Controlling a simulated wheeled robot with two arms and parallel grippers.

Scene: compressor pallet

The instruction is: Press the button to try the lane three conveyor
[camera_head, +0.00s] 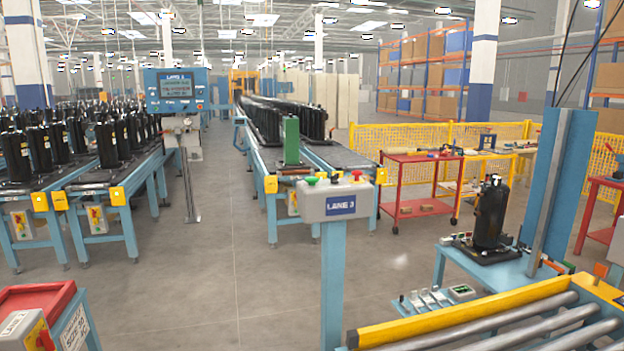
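A grey control box labelled LANE 3 (316,207) stands on a blue post (332,285) in the middle of the view. A green button (311,181) sits at the left of its top. More small coloured buttons stand to its right, too small to tell apart surely. Behind the box is a blue-framed conveyor (345,157) carrying a long row of black compressors (300,120) and a green upright block (291,140) at its near end. Neither of my grippers is in view.
Conveyors with black compressors (106,145) stand at the left, with a LANE 1 screen (175,91) beside them. A roller conveyor with a yellow rail (440,318) fills the lower right. A compressor (490,212) stands on a blue table. The grey floor (225,280) left of the post is clear.

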